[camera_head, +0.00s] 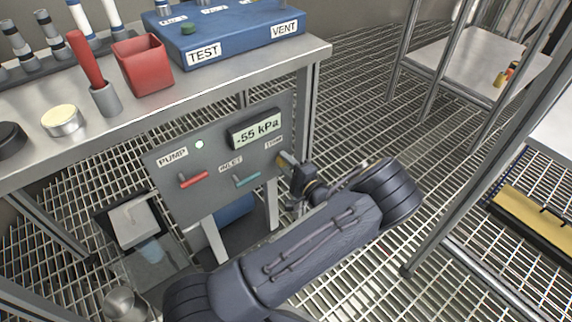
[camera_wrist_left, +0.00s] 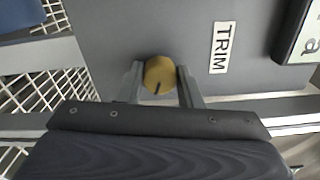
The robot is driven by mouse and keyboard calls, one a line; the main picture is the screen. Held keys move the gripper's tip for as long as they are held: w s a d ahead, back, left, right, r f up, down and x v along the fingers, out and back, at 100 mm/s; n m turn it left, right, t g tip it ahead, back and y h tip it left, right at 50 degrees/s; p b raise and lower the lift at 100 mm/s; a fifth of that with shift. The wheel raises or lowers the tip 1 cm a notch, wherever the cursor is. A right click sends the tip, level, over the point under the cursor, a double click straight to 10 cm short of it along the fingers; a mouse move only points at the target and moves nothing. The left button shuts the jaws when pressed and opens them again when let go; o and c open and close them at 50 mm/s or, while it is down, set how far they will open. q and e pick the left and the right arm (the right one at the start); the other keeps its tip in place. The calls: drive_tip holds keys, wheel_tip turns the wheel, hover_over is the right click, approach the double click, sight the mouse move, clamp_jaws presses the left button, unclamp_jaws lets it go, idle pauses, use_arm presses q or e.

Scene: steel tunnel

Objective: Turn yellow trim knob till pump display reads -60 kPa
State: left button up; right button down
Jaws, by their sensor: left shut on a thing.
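The yellow trim knob (camera_wrist_left: 159,75) sits on the grey pump panel (camera_head: 215,205), beside the TRIM label (camera_wrist_left: 221,48). My left gripper (camera_wrist_left: 160,80) is shut on it, with one finger on each side. A dark mark shows on the knob's face. In the head view my left gripper (camera_head: 291,170) reaches the panel's right edge and mostly hides the knob. The pump display (camera_head: 257,130) reads -55 kPa. My right gripper is not in view.
The panel also carries a red handle (camera_head: 194,180) under PUMP and a teal handle (camera_head: 247,180) under INLET. Above is a bench with a blue TEST/VENT box (camera_head: 225,40), a red cup (camera_head: 142,65) and a grey holder (camera_head: 105,99). A steel rack post (camera_head: 480,150) stands at right.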

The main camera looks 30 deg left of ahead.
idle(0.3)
use_arm(q)
drive_tip(key=o, duration=1)
drive_tip(key=p+v, duration=0.2)
drive_tip(key=v, duration=0.5)
drive_tip(key=shift+s+d, duration=0.15)
drive_tip(key=shift+d, duration=0.2)
